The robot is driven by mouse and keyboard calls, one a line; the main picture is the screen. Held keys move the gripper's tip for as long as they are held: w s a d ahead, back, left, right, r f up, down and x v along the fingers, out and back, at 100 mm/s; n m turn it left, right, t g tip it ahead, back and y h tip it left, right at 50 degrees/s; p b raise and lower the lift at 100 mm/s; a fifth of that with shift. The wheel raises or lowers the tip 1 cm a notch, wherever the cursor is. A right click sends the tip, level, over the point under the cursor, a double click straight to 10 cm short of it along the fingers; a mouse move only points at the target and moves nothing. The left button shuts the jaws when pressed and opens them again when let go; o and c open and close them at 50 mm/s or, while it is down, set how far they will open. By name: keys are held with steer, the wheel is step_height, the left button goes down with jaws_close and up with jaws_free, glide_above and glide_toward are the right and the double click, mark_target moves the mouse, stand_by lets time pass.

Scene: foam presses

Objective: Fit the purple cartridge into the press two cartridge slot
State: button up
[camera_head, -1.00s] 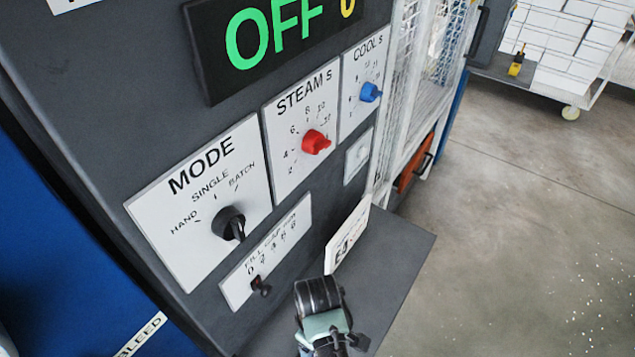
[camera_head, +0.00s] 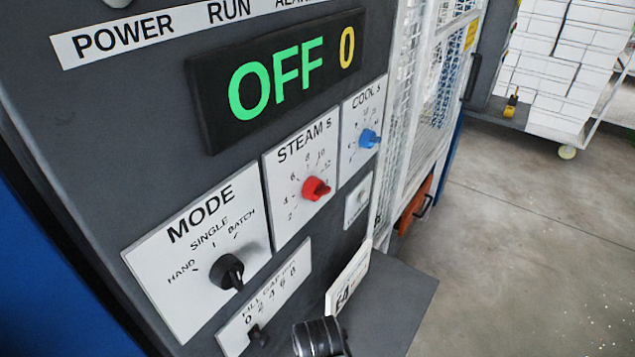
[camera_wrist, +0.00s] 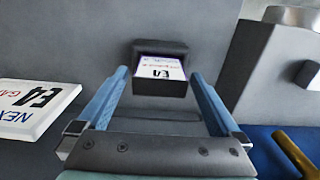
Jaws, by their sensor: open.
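In the wrist view, a white label marked E4 with purple print and edging (camera_wrist: 158,69) shows in a dark box-like slot (camera_wrist: 160,48) on the grey press. It looks like the face of the purple cartridge; its body is hidden and I cannot tell how deep it sits. My gripper (camera_wrist: 160,76) is open, with one blue finger on each side of the slot and gaps between the fingers and the box. In the head view only part of my arm shows at the bottom edge, and the slot is out of sight.
A white card marked NEXT E4 (camera_wrist: 36,108) lies left of the slot; it stands on a grey shelf (camera_head: 400,300) in the head view. The panel has a MODE knob (camera_head: 227,271), a red STEAM knob (camera_head: 316,188) and a blue COOL knob (camera_head: 368,138). Open floor (camera_head: 545,240) lies right.

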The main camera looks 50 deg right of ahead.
step_height(320, 180, up, 8)
steer(key=shift+r+p, duration=0.1)
steer(key=shift+p, duration=0.3)
steer(key=shift+r+p, duration=0.6)
steer(key=shift+p, duration=0.15)
